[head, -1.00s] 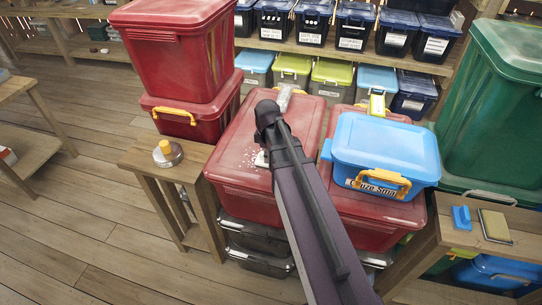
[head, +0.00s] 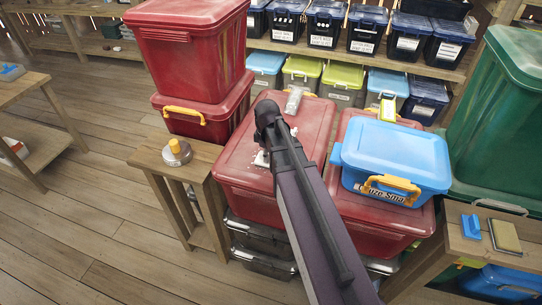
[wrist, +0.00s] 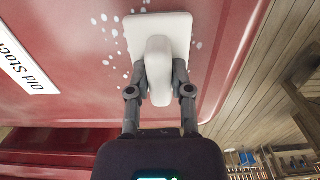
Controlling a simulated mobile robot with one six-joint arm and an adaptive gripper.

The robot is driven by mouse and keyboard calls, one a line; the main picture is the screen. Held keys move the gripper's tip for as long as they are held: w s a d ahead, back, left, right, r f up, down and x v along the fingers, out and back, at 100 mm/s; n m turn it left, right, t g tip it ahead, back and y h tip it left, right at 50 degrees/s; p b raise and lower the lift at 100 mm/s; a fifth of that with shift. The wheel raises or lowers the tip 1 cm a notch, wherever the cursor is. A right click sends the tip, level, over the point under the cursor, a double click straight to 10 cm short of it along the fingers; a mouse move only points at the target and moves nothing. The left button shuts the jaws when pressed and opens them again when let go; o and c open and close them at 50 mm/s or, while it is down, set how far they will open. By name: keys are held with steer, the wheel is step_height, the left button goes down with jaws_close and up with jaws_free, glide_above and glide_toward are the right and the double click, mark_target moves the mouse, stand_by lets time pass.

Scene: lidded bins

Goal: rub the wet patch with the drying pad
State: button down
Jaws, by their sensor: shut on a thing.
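My gripper (wrist: 160,85) is shut on the handle of the white drying pad (wrist: 172,25). The pad's flat face lies against, or very close to, the red bin lid (wrist: 60,25). The wet patch (wrist: 107,62) shows as scattered white droplets on both sides of the pad; whatever lies under the pad is hidden. In the head view my arm crosses over the red lid (head: 310,118) and hides most of the gripper. Only a small white bit of the pad (head: 261,159) shows beside it.
A blue bin (head: 390,152) sits on the neighbouring red bin, right of my arm. Stacked red bins (head: 190,50) rise behind left. A clear object (head: 294,99) lies at the lid's back. A small table (head: 150,157) at left holds a yellow-knobbed disc (head: 176,152).

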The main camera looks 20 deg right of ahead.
steer(key=shift+w+a, duration=0.1)
stand_by(0.3)
steer(key=shift+w+a+f, duration=0.1)
steer(key=shift+w+a, duration=0.3)
steer(key=shift+a, duration=0.2)
steer(key=shift+w+a+f, duration=0.1)
steer(key=shift+w+a, duration=0.3)
steer(key=shift+a, duration=0.2)
steer(key=shift+w+a+r, duration=0.1)
steer(key=shift+w+a, duration=0.4)
steer(key=shift+a, duration=0.15)
steer(key=shift+w+a+r, duration=0.1)
steer(key=shift+w+a, duration=0.35)
steer(key=shift+a, duration=0.2)
steer(key=shift+w+d+f, duration=0.1)
steer(key=shift+w+d, duration=0.4)
steer(key=shift+w, duration=0.15)
steer(key=shift+s+d+f, duration=0.1)
steer(key=shift+d, duration=0.05)
steer(key=shift+s+d, duration=0.8)
steer(key=shift+d, duration=0.35)
